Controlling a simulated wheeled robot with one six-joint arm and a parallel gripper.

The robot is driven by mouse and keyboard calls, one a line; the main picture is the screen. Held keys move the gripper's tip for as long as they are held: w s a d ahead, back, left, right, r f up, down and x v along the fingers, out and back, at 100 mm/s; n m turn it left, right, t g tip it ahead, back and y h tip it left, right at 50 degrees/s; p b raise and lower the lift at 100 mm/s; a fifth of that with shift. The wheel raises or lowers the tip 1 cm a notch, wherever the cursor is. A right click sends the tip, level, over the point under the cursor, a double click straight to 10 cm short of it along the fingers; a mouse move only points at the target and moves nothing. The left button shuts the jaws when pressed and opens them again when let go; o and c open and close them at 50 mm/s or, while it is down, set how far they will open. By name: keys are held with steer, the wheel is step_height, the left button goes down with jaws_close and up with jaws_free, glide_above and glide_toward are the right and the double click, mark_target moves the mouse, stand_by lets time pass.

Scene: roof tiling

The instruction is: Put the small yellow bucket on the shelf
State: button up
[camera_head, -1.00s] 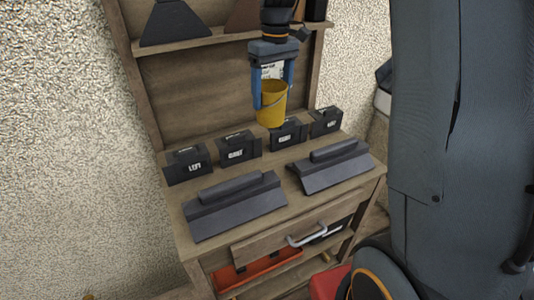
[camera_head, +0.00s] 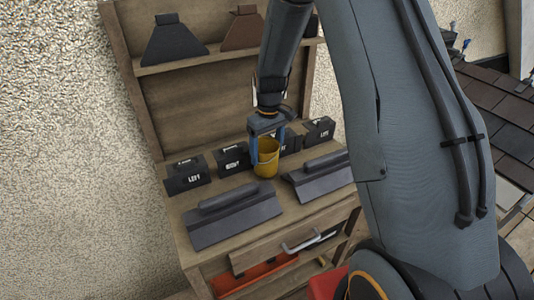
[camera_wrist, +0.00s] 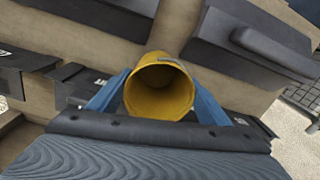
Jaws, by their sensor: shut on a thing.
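The small yellow bucket (camera_head: 266,158) is upright between the blue fingers of my gripper (camera_head: 267,150), which is shut on it. In the wrist view I look into the bucket's open, empty mouth (camera_wrist: 158,92), with a blue finger on either side. In the head view the bucket is at the worktop, between the row of black boxes and the two grey trowel-like tools. I cannot tell whether its base touches the worktop. The wooden upper shelf (camera_head: 190,58) is above and behind it.
Black labelled boxes (camera_head: 187,175) stand along the back of the worktop. Two long grey tools (camera_head: 233,213) lie in front, close to the bucket. The upper shelf holds a dark trapezoid piece (camera_head: 174,40) and a brown one (camera_head: 242,30). A drawer (camera_head: 290,250) is below.

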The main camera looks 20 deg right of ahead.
steer(key=shift+f, duration=0.85)
steer(key=o, duration=0.6)
steer(key=shift+f, duration=0.15)
steer(key=o, duration=0.4)
steer(key=shift+o, duration=0.2)
